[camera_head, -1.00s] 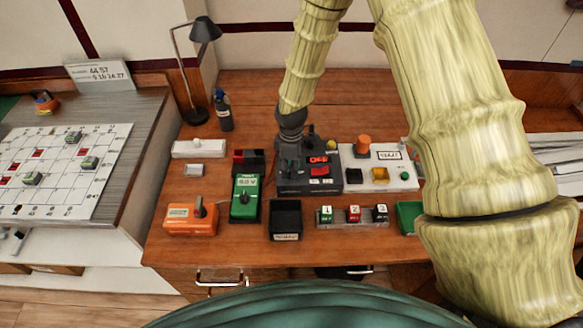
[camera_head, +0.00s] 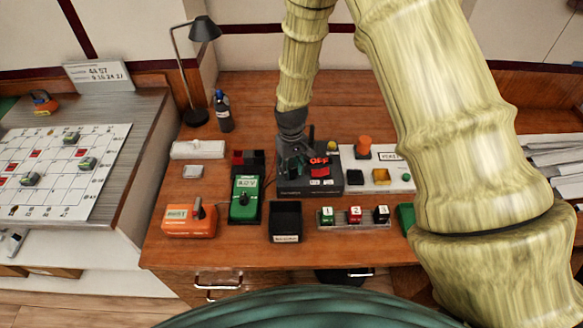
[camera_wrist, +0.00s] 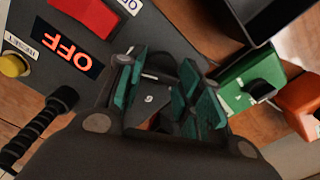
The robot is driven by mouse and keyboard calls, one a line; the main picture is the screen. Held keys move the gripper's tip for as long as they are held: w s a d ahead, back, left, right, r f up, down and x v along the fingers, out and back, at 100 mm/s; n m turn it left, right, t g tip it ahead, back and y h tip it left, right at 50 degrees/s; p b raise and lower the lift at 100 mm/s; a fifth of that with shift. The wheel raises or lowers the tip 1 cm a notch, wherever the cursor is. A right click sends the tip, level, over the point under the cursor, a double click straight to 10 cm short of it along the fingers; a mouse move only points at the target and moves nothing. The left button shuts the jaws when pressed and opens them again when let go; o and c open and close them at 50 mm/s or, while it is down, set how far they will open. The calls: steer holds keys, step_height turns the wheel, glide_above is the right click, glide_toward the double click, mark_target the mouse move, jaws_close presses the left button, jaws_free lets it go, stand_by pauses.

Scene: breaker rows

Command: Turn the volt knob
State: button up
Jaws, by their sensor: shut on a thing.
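My gripper (camera_head: 294,166) reaches down from above onto the left part of a dark grey control box (camera_head: 323,186). In the wrist view its teal fingers (camera_wrist: 163,92) are closed around a small dark knob (camera_wrist: 152,86), which has a white mark and is partly hidden. I cannot read a volt label on it. The box has a lit red OFF sign (camera_wrist: 66,52) and a red rocker switch (camera_wrist: 85,14). A green meter (camera_head: 245,197) with a black dial stands left of the box, apart from my gripper; its small display is too blurred to read surely.
A yellow button (camera_wrist: 14,65) and a ribbed black lever (camera_wrist: 45,122) stand close to my fingers. An orange box (camera_head: 189,219), an open black bin (camera_head: 285,220) and a row of numbered blocks (camera_head: 354,216) lie in front. A white panel (camera_head: 400,176) adjoins at right.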

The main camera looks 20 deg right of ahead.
mark_target(291, 169)
steer(key=shift+w+r+m, duration=0.1)
steer(key=shift+w+m, duration=0.05)
steer(key=shift+m, duration=0.95)
steer(key=o, duration=1)
steer(key=shift+o, duration=0.2)
step_height(291, 169, up, 12)
